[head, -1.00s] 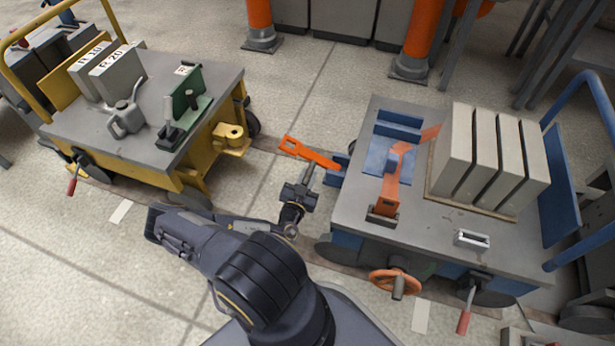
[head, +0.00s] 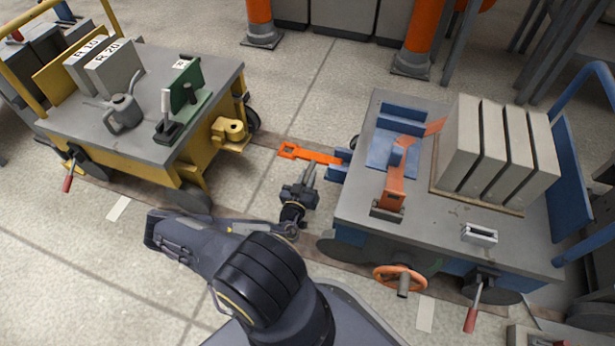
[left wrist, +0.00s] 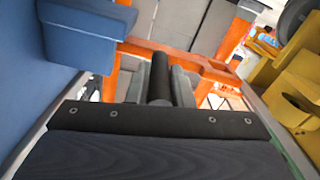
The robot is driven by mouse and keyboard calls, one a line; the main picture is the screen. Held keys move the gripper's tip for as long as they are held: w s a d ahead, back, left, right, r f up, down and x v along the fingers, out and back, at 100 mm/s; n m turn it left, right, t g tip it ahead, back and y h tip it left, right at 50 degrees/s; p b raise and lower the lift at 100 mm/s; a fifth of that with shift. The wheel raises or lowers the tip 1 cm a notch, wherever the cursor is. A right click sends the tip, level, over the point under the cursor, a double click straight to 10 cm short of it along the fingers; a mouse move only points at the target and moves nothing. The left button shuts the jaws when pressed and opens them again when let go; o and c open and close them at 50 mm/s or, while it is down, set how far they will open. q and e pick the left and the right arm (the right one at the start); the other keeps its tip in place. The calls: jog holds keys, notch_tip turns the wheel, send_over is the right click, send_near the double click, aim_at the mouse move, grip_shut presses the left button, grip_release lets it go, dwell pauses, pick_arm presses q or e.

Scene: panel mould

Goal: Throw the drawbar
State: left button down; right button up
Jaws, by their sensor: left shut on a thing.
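The orange drawbar (head: 318,156) sticks out to the left from a blue bracket (head: 340,163) on the blue cart (head: 360,215). Its looped end (head: 289,150) is in the gap, short of the yellow coupling (head: 229,130) on the yellow cart (head: 170,172). My left gripper (head: 309,168) is shut on the drawbar from the near side. In the left wrist view the drawbar (left wrist: 205,68) crosses just beyond my fingers (left wrist: 160,82), with the blue bracket (left wrist: 85,32) at left and the yellow coupling (left wrist: 300,95) at right. My right gripper is not in view.
The blue cart carries grey slabs (head: 495,155) and an orange lever (head: 395,185); an orange handwheel (head: 398,280) projects at its front. The yellow cart holds a watering can (head: 122,112) and a green fixture (head: 187,95). Orange posts (head: 418,40) stand behind.

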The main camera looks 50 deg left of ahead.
pick_arm(q)
jog(key=shift+f, duration=0.1)
jog(key=c, duration=1.3)
grip_release()
jog(key=p+v, duration=0.2)
jog(key=v, duration=0.6)
